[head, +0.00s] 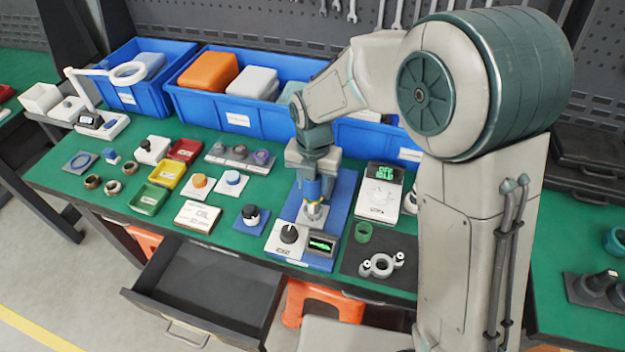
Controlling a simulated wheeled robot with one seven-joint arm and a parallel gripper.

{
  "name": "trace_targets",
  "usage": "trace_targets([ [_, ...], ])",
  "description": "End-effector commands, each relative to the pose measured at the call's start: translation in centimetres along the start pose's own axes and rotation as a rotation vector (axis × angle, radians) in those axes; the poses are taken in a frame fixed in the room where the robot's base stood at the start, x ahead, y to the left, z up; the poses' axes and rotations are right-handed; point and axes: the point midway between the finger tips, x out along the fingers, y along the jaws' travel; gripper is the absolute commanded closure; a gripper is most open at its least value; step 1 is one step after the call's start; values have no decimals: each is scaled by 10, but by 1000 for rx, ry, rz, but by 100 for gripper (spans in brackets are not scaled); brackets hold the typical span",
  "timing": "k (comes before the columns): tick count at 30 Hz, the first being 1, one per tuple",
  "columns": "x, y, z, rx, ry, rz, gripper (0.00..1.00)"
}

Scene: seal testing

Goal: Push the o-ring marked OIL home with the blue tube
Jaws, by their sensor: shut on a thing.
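My gripper (314,190) points down over a blue test stand (343,205) near the middle of the green bench. It is shut on the blue tube (312,188), which is small and partly covered by the jaws. A pale metal fitting (313,211) stands directly under the tube on the stand. The tube's lower end is at or just above the fitting; I cannot tell if they touch. The o-ring marked OIL cannot be made out at the fitting.
The stand has a black knob (289,234) and a lit display (321,245). A white scale (379,192) and a green ring (363,232) are close on its right. A black-capped blue part (250,216) is on its left. An open drawer (207,290) juts out in front.

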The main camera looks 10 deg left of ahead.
Motion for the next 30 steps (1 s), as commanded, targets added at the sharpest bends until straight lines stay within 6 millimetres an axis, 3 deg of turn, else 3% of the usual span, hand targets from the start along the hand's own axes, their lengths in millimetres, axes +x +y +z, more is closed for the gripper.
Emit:
trace_targets([
  [30, 19, 0, 0, 0, 0, -1, 84],
])
